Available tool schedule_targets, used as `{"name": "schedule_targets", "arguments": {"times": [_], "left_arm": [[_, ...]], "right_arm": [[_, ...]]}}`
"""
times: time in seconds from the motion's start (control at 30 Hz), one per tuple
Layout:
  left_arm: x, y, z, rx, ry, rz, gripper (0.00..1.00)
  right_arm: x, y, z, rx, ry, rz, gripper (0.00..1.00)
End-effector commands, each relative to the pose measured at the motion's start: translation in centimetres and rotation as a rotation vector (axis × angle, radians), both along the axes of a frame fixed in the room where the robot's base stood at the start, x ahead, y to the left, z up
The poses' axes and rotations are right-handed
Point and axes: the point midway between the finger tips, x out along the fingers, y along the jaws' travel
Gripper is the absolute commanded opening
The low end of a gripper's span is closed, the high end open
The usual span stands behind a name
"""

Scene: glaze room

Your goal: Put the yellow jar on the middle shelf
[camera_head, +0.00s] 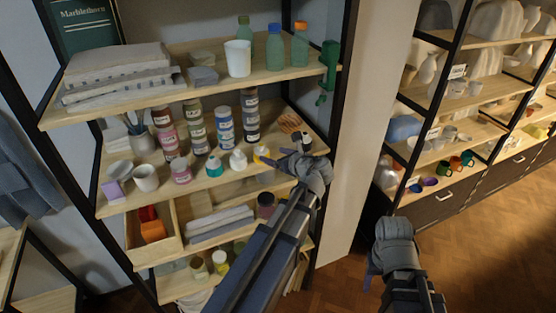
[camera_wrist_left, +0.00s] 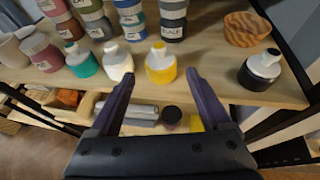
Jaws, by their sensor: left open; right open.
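A small yellow jar (camera_wrist_left: 160,66) with a pale neck stands upright at the front of the shelf board (camera_head: 230,187) that holds the paint jars. It also shows in the head view (camera_head: 261,150), partly hidden by my left gripper. My left gripper (camera_head: 272,156) is open at this shelf's front edge. In the left wrist view its two fingers (camera_wrist_left: 158,78) point at the yellow jar, which appears between and just beyond the tips; I see no grip on it. My right gripper (camera_head: 372,276) hangs over the floor at the right, away from the shelves, with its fingers mostly hidden.
A white jar (camera_wrist_left: 118,62) and a teal jar (camera_wrist_left: 82,60) stand left of the yellow one; a black-and-white jar (camera_wrist_left: 260,70) stands right, with a gap. Labelled jar stacks (camera_head: 223,125) are behind. Another yellow jar (camera_head: 220,261) stands on a lower shelf.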

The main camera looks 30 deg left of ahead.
Motion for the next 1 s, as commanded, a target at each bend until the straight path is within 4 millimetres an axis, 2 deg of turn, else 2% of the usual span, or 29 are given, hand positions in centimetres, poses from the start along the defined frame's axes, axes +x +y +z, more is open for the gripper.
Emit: {"name": "schedule_targets", "arguments": {"times": [0.17, 0.27, 0.37, 0.5, 0.63, 0.8, 0.9, 1.0], "left_arm": [[-0.2, -0.3, -0.2, -0.019, -0.011, 0.008, 0.82], [-1.1, -1.8, -1.5, -0.126, -0.077, 0.058, 0.82], [-3.1, -4.9, -3.9, -0.337, -0.198, 0.177, 0.82], [-7.1, -11.1, -7.9, -0.686, -0.365, 0.455, 0.82], [-11.5, -17.1, -10.8, -0.935, -0.464, 0.771, 0.82], [-16.9, -23.5, -12.8, -1.099, -0.517, 1.164, 0.82], [-19.2, -25.9, -13.2, -1.127, -0.526, 1.331, 0.82], [-20.7, -27.4, -13.4, -1.132, -0.53, 1.438, 0.82]], "right_arm": [[0.0, 0.0, 0.0, 0.0, 0.0, 0.0, 0.56], [0.0, 0.0, 0.0, 0.0, 0.0, 0.0, 0.56], [0.0, 0.0, 0.0, 0.0, 0.0, 0.0, 0.56], [0.0, 0.0, 0.0, 0.0, 0.0, 0.0, 0.56], [0.0, 0.0, 0.0, 0.0, 0.0, 0.0, 0.56], [0.0, 0.0, 0.0, 0.0, 0.0, 0.0, 0.56], [0.0, 0.0, 0.0, 0.0, 0.0, 0.0, 0.56], [0.0, 0.0, 0.0, 0.0, 0.0, 0.0, 0.56]]}}
